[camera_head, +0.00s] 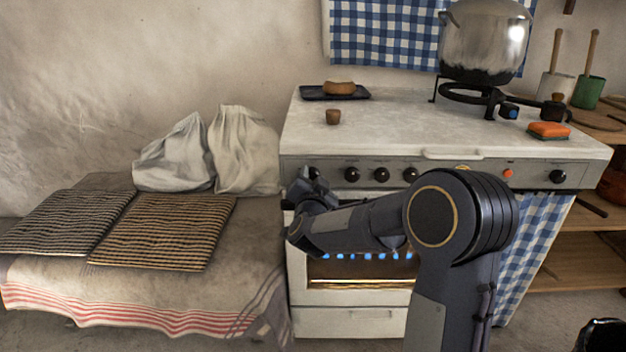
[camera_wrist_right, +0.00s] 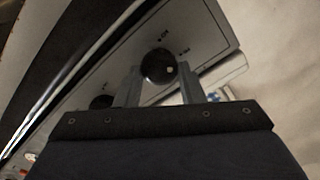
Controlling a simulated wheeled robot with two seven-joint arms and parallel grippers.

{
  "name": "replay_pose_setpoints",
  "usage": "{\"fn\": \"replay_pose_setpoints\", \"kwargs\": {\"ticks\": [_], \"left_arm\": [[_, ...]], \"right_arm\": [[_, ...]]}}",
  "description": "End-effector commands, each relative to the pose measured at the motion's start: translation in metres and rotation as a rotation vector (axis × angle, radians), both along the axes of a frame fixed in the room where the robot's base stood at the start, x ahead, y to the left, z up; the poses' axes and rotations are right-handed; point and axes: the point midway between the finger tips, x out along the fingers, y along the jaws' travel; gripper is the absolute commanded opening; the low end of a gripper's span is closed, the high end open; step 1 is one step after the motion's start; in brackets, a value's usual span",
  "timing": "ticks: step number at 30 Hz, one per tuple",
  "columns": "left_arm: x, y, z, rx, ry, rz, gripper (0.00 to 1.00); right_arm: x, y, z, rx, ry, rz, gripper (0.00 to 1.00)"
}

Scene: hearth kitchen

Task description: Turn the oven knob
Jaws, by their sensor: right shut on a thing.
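The white oven (camera_head: 350,322) stands in the middle of the head view, with a row of dark knobs along its grey front panel. My right arm reaches across the oven front to the left end of this panel. My right gripper (camera_head: 308,182) is shut on the leftmost oven knob (camera_head: 314,172). In the right wrist view the round black knob (camera_wrist_right: 158,66) sits between the two fingers of my right gripper (camera_wrist_right: 160,88), with a small light mark on its face. My left gripper is not in view.
Blue flames (camera_head: 365,256) show behind the oven window. A steel pot (camera_head: 485,40) stands on a burner on the stove top. An orange sponge (camera_head: 548,130) lies near the right edge. A cloth-covered bench (camera_head: 180,245) with sacks (camera_head: 243,150) adjoins the oven on the left.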

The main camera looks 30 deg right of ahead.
Motion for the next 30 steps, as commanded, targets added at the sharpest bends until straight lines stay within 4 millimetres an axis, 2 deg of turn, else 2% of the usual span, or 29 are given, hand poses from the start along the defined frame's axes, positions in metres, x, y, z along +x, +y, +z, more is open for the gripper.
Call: {"fn": "replay_pose_setpoints", "kwargs": {"ticks": [11,30], "left_arm": [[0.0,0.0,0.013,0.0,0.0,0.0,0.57],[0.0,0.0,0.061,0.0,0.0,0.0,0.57]], "right_arm": [[0.0,0.001,0.002,-0.1,0.065,0.001,0.12],[0.001,0.003,0.004,-0.597,0.368,0.002,0.12]]}}
